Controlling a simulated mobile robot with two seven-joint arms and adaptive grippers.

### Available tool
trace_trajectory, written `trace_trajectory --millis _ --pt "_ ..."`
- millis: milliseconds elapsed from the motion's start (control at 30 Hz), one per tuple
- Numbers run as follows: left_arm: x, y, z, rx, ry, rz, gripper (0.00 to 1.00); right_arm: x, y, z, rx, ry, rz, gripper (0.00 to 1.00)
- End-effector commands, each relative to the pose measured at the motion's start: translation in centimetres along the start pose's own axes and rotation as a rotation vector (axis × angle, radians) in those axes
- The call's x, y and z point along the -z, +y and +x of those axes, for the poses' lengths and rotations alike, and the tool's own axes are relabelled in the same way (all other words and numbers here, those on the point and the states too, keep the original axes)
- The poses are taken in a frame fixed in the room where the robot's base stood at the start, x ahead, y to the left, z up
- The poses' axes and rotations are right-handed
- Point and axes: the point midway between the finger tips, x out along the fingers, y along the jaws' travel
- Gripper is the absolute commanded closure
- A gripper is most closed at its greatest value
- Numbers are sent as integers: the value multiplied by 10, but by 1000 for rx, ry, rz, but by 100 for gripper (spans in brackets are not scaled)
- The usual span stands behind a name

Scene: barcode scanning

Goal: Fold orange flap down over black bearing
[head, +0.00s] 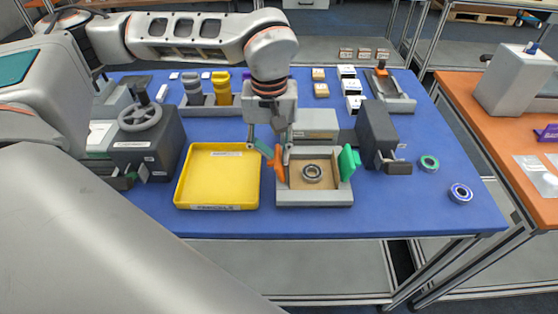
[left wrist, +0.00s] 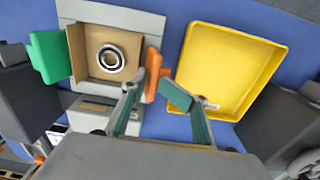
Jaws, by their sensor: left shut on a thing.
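A black bearing (head: 313,173) lies flat in the brown square recess of a grey fixture (head: 315,199); it also shows in the left wrist view (left wrist: 111,58). The orange flap (head: 279,167) stands raised at the fixture's left edge, beside the bearing and not over it. A green flap (head: 349,162) stands raised at the right edge. My left gripper (head: 273,152) is shut on the orange flap, which shows between its fingertips in the left wrist view (left wrist: 152,70).
An empty yellow tray (head: 222,204) sits close to the left of the fixture. A dark machine with a handwheel (head: 145,135) stands further left. A dark grey block device (head: 376,135) stands at the right. Two loose bearings (head: 429,163) (head: 461,193) lie on the blue mat.

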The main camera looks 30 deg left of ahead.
Motion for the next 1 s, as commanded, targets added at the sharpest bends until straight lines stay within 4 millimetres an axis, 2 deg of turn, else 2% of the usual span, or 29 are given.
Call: trace_trajectory --millis 33,167,300,467,733,1000 --pt "-3 -10 3 26 -17 -16 96 0 0 0 0 0 0 100" --pt "-3 -10 -2 26 -17 -16 94 3 0 -2 0 -2 0 100" --pt "-3 -10 -14 26 -17 -16 93 10 2 -8 0 -3 -1 100" --pt "-2 -10 -28 26 -18 -16 100 20 3 -15 0 -3 -1 100" --pt "-2 -6 -54 20 -13 -12 100 36 4 -24 2 0 1 100" --pt "-1 -5 -75 16 -10 -11 100 34 5 -23 0 2 0 100"
